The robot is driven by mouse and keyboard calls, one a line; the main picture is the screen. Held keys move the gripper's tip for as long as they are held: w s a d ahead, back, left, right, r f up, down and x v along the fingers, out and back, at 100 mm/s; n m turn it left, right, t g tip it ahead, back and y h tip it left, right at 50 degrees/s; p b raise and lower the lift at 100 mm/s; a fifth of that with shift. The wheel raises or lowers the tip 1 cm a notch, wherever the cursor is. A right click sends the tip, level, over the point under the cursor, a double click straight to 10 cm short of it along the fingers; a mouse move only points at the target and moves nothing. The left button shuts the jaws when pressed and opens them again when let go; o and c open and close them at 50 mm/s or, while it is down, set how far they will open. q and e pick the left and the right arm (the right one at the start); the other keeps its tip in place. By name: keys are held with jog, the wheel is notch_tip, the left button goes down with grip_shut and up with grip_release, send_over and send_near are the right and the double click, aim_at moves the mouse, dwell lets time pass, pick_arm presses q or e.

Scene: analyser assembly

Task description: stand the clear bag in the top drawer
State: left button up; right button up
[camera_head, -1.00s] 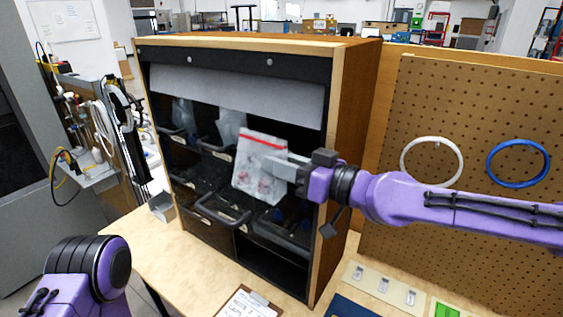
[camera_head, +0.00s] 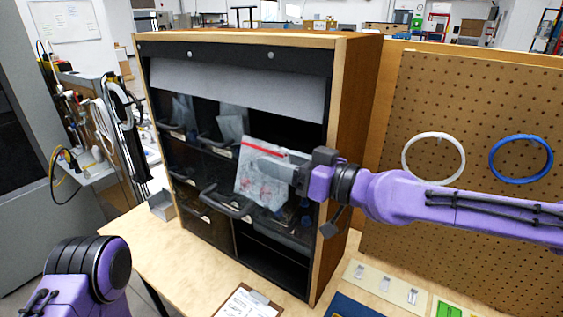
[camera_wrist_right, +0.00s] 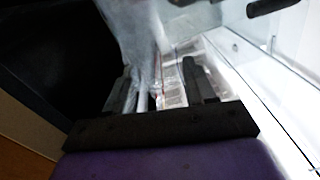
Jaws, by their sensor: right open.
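The clear bag (camera_head: 262,187) has a red strip along its top edge and hangs tilted at the cabinet's open front, right of the middle. My right gripper (camera_head: 265,167) reaches in from the right with its fingers at the bag's upper part. Its jaws are open; in the right wrist view (camera_wrist_right: 163,80) clear film (camera_wrist_right: 140,35) shows between and beyond the fingers. Clear drawers with dark handles fill the cabinet (camera_head: 352,130); a handle (camera_head: 228,204) juts out below the bag. I cannot tell whether the bag's lower edge rests inside a drawer. My left gripper is out of view.
Other clear bags (camera_head: 232,125) stand in the upper drawers at left. A grey flap (camera_head: 235,92) hangs across the cabinet's top. A pegboard (camera_head: 480,100) with white and blue tube loops is at right. A clipboard (camera_head: 247,303) lies on the table in front.

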jog(key=shift+f, duration=0.2)
jog(key=shift+r, duration=0.2)
jog(key=shift+r+p, duration=0.6)
jog(key=shift+p, duration=0.3)
jog(key=b+v, duration=0.2)
jog(key=v, duration=0.1)
jog(key=shift+d+f, duration=0.25)
jog(key=shift+f, duration=0.1)
jog(key=v, duration=0.8)
jog(key=shift+s+d+r, duration=0.15)
jog(key=shift+s+r, duration=0.05)
jog(key=shift+r, duration=0.1)
jog(key=shift+d, duration=0.1)
